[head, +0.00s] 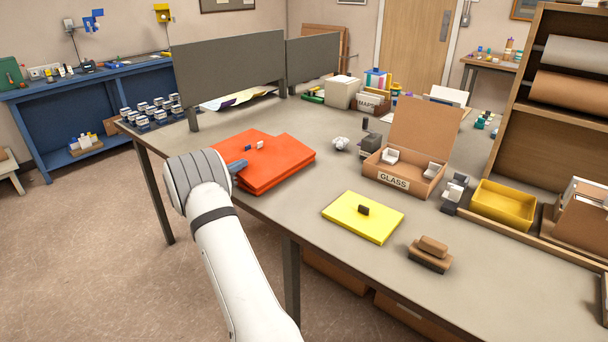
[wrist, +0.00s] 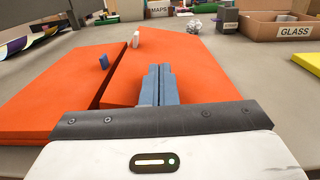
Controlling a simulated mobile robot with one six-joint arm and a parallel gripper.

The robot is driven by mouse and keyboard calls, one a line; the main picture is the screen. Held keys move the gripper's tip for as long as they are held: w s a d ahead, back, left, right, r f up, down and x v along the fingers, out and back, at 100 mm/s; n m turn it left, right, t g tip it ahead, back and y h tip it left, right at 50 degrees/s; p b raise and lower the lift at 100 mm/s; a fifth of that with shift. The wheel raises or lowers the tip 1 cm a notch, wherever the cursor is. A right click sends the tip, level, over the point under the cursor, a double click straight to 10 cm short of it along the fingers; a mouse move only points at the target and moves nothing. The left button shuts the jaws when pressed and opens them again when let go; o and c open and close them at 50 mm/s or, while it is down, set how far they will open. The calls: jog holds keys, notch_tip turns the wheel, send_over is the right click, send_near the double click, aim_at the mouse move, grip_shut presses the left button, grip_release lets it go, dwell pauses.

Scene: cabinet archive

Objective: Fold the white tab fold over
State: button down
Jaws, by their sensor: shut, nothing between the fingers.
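An orange fold-over piece lies flat on the table in two panels, a left one (wrist: 70,85) and a right one (wrist: 185,60), with a dark gap between them. It also shows in the head view (head: 285,160). A small white tab (wrist: 136,38) stands at the right panel's left edge; it also shows in the head view (head: 261,145). A small blue tab (wrist: 103,62) stands on the left panel near the gap, also seen in the head view (head: 247,147). My gripper (wrist: 158,70) is shut and empty over the right panel, nearer than both tabs and apart from them; it also shows in the head view (head: 240,165).
A yellow panel (head: 355,218) with a dark tab lies to the right. An open GLASS box (head: 402,185), a crumpled white ball (head: 341,143) and a brown block (head: 430,258) are on the table. A grey screen (head: 230,72) stands behind the orange panels.

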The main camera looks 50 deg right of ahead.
jog(key=shift+r, duration=0.1)
jog(key=shift+w+f+b, duration=0.2)
jog(key=shift+f+b, duration=0.2)
jog(key=shift+f, duration=0.25)
jog(key=shift+w+f+b, duration=0.2)
jog(key=shift+f+b, duration=0.15)
jog(key=shift+f, duration=0.25)
jog(key=shift+r+p, duration=1)
jog(key=shift+r, duration=1.1)
jog(key=s+a, duration=0.1)
jog(key=a, duration=0.9)
jog(key=shift+a, duration=0.1)
jog(key=a+b, duration=0.1)
jog(key=a, duration=0.6)
jog(key=shift+s+a, duration=0.3)
jog(key=shift+a, duration=0.05)
